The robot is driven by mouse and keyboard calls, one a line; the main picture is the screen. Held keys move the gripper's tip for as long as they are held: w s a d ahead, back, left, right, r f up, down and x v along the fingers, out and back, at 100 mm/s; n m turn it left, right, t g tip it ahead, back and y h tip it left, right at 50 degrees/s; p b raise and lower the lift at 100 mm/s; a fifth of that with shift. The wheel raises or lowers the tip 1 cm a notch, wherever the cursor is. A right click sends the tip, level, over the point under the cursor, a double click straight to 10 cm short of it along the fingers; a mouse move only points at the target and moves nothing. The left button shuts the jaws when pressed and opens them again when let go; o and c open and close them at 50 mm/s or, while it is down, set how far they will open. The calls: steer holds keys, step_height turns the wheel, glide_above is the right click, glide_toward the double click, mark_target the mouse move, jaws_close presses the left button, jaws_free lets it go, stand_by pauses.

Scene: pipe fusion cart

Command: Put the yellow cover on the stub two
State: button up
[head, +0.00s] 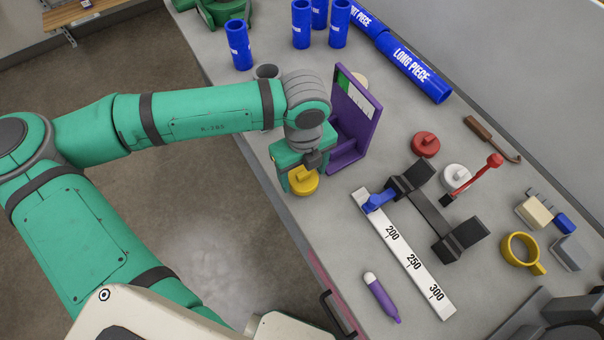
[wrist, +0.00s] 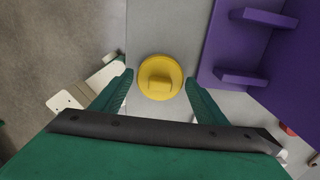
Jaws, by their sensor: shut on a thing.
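The yellow cover (head: 304,181) is a round disc with a raised grip bar, at the left edge of the bench. In the wrist view the yellow cover (wrist: 159,77) sits between my two green fingers. My gripper (head: 300,176) is shut on it, pointing down; contact at the fingertips is hard to make out. Several blue upright pipe pieces stand at the back, among them one at the left (head: 238,45), one in the middle (head: 301,25) and one at the right (head: 340,24). Their small labels are unreadable, so I cannot tell which is stub two.
A purple stand (head: 360,110) rises just right of my gripper. A red cover (head: 425,144) and white cover (head: 456,177) lie beyond it. The ruler (head: 405,255), black clamp (head: 430,212), purple marker (head: 381,297) and yellow mug (head: 521,250) fill the front right.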

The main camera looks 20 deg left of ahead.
steer(key=s+a+r, duration=0.9)
steer(key=r, duration=0.2)
steer(key=shift+s+a+r, duration=0.3)
steer(key=shift+s+a, duration=0.1)
